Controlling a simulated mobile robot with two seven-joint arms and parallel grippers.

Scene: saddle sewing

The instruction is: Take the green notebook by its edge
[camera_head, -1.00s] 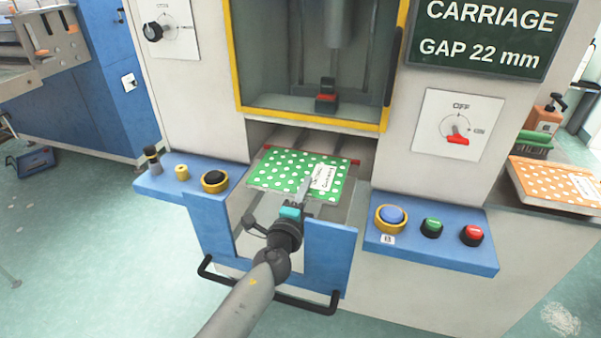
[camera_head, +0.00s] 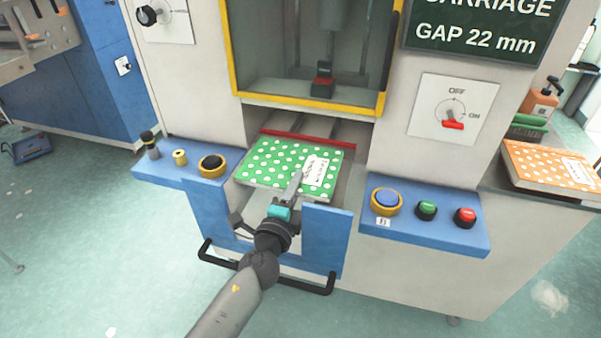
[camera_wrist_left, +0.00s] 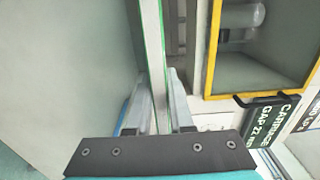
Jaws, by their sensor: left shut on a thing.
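The green notebook (camera_head: 270,158) with white dots and a white label lies flat in the machine's opening, in front of a red bar (camera_head: 312,138). My left gripper (camera_head: 294,187) reaches in from the front and is shut on the notebook's near edge, close to the label. In the left wrist view the notebook (camera_wrist_left: 152,60) shows edge-on, running between the two fingers (camera_wrist_left: 158,112). The underside finger is mostly hidden in the head view. My right gripper is not in view.
Blue side panels (camera_head: 325,235) flank the opening, with a black handle bar (camera_head: 305,287) low in front. Buttons (camera_head: 427,209) sit on the right ledge and knobs (camera_head: 212,165) on the left. An orange dotted notebook (camera_head: 550,166) lies on the right counter (camera_head: 500,190).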

